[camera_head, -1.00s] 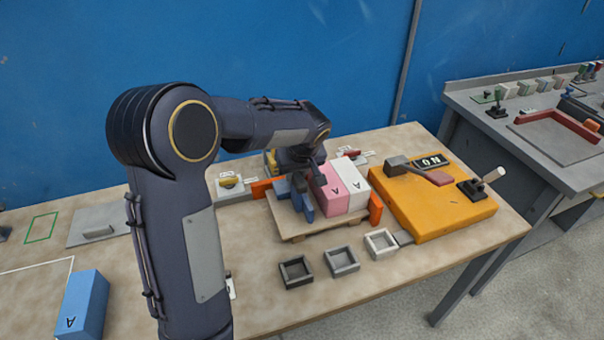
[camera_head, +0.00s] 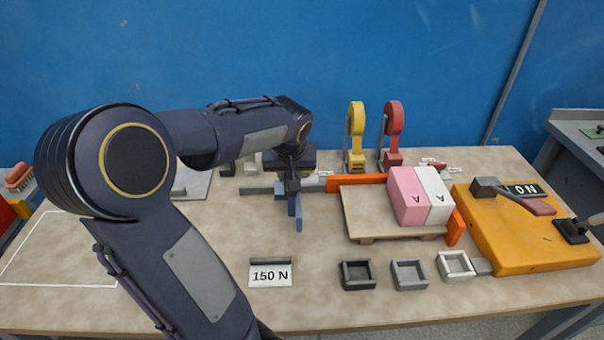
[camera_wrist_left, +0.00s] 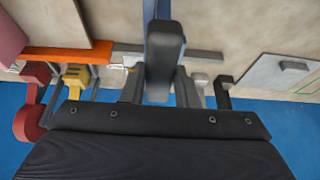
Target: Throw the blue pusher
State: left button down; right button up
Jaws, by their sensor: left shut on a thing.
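The blue pusher (camera_head: 298,212) hangs below my left gripper (camera_head: 293,188), left of the wooden pallet (camera_head: 368,212) and apart from the pink block. My left gripper is shut on it. In the left wrist view the gripper (camera_wrist_left: 160,88) has a dark grey piece between its fingers, with a blue part of the pusher (camera_wrist_left: 150,12) showing beyond it. Whether the pusher touches the table or a grey rail behind it I cannot tell. My right gripper is not in view.
A pink block (camera_head: 407,198) and a white block (camera_head: 437,192) stand on the pallet. An orange fence (camera_head: 355,180) runs behind it. Yellow (camera_head: 356,135) and red (camera_head: 393,135) levers stand at the back. Three small trays and a "150 N" card (camera_head: 270,276) lie in front.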

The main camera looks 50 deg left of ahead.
pick_arm(q)
jog(key=shift+s+a, duration=0.1)
jog(key=shift+a, duration=0.1)
jog(key=c, duration=1.1)
grip_release()
jog(key=shift+s, duration=0.15)
jog(key=shift+r, duration=0.2)
jog(key=v, duration=0.7)
jog(key=shift+d+r, duration=0.15)
jog(key=shift+r, duration=0.05)
jog(key=s+d+f+m+t+h, duration=0.1)
jog(key=s+d+f+m+h, duration=0.1)
jog(key=d, duration=0.5)
jog(key=s+d+f+m+h, duration=0.2)
jog(key=s+d, duration=0.3)
jog(key=d, duration=0.3)
jog(key=s+d+f+m+t+h+p, duration=0.1)
jog(key=s+d+f+m+h, duration=0.1)
jog(key=d, duration=0.6)
jog(key=shift+s+d+f+m+t+h, duration=0.15)
jog(key=shift+s+m+h, duration=0.15)
jog(key=shift+s+m, duration=0.2)
jog(key=shift+s+d+f+m+t+h, duration=0.15)
jog(key=shift+s+m+h, duration=0.15)
jog(key=shift+s+m, duration=0.2)
